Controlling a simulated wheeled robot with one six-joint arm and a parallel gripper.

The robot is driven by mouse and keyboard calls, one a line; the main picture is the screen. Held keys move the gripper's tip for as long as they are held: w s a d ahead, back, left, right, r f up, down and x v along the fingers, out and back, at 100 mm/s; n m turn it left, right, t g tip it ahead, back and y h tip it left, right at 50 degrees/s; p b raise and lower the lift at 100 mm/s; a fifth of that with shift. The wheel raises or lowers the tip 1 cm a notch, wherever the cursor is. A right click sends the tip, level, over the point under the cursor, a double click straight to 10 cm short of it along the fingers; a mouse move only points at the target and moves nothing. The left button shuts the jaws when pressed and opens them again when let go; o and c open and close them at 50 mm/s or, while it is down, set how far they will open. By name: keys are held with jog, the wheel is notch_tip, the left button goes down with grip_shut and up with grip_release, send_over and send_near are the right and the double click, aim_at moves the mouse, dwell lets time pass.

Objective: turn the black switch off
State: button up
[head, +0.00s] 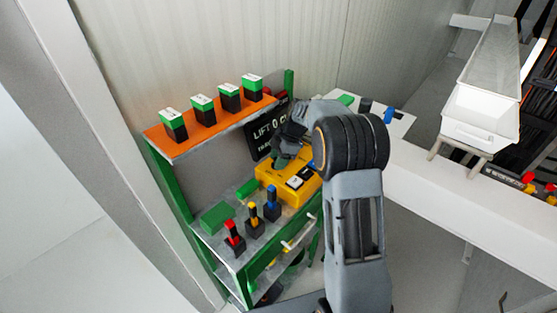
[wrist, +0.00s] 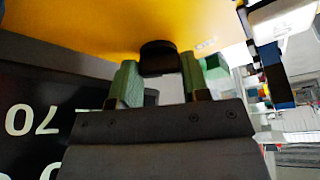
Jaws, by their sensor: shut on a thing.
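The yellow box (head: 268,177) stands on the green-framed shelf unit, with light rocker-like parts (head: 295,182) on its near face. The black switch (wrist: 157,57) sticks out from the yellow face (wrist: 90,30) in the wrist view. My gripper (wrist: 158,78) has its two green fingers on either side of the switch and is shut on it. In the head view my gripper (head: 281,160) is at the far left part of the box, and my wrist hides the switch there.
An orange shelf (head: 185,146) with several green-and-black blocks is at the upper left. Red, yellow and blue levers (head: 253,213) stand in front of the box. A black sign (head: 262,132) stands close behind my gripper. A white bench (head: 430,165) is at the right.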

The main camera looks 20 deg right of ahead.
jog(key=shift+f+m+t+b, duration=0.2)
jog(key=shift+m+t+b, duration=0.2)
jog(key=shift+m+b, duration=0.7)
jog(key=m+t+b, duration=0.1)
jog(key=m+b, duration=0.2)
jog(key=shift+s, duration=0.2)
jog(key=shift+s+a+r+m+t+h+b, duration=0.15)
jog(key=shift+m+t+h+b, duration=0.35)
jog(key=shift+m, duration=1.05)
jog(key=shift+w+r+m+t+h+b, duration=0.1)
jog(key=shift+m+t+h+b, duration=0.4)
jog(key=shift+m, duration=1.05)
jog(key=o, duration=0.6)
jog(key=shift+o, duration=0.2)
jog(key=v, duration=1.4)
